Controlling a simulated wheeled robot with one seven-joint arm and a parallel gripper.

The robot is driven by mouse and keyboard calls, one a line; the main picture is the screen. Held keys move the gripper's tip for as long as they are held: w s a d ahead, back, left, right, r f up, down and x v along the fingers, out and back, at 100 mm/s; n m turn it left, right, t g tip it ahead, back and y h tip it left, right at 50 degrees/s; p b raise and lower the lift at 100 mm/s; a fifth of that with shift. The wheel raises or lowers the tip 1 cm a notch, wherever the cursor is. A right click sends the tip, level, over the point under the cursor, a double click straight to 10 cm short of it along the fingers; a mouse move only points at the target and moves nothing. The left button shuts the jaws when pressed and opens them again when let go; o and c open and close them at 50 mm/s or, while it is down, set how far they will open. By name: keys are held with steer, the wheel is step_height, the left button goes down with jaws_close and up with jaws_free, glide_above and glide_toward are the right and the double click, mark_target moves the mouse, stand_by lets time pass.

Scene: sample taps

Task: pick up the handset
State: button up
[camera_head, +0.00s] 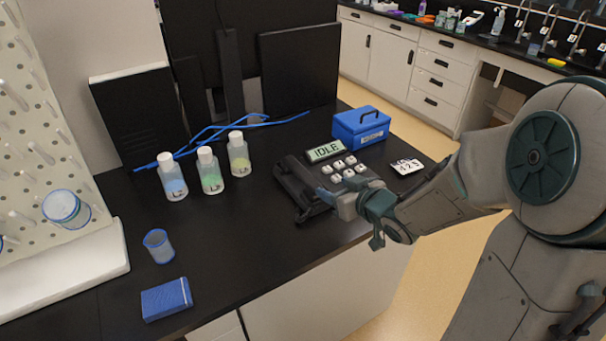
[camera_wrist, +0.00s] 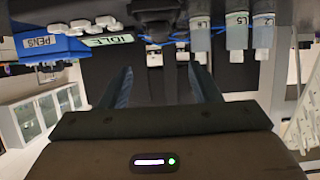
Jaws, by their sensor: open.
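The black handset (camera_head: 297,183) rests at the left side of a desk phone on the dark bench. The phone has white keys (camera_head: 349,166) and a small display reading "IDLE" (camera_head: 324,151). My gripper (camera_head: 328,197) is just right of the handset's near end, in front of the keys, and covers part of the phone. In the wrist view, my gripper (camera_wrist: 164,80) has its two fingers apart with nothing between them. The dark handset (camera_wrist: 155,14) shows at the top middle there, beyond the fingertips. Whether a finger touches the handset cannot be told.
Three capped bottles (camera_head: 210,171) stand left of the phone. A blue box (camera_head: 361,128) is behind it, and a "123" card (camera_head: 406,166) lies to its right.

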steer(key=b, duration=0.1)
glide_toward(308, 176)
steer(key=x, duration=0.4)
steer(key=shift+a, duration=0.15)
steer(key=shift+x, duration=2.6)
steer(key=c, duration=1.2)
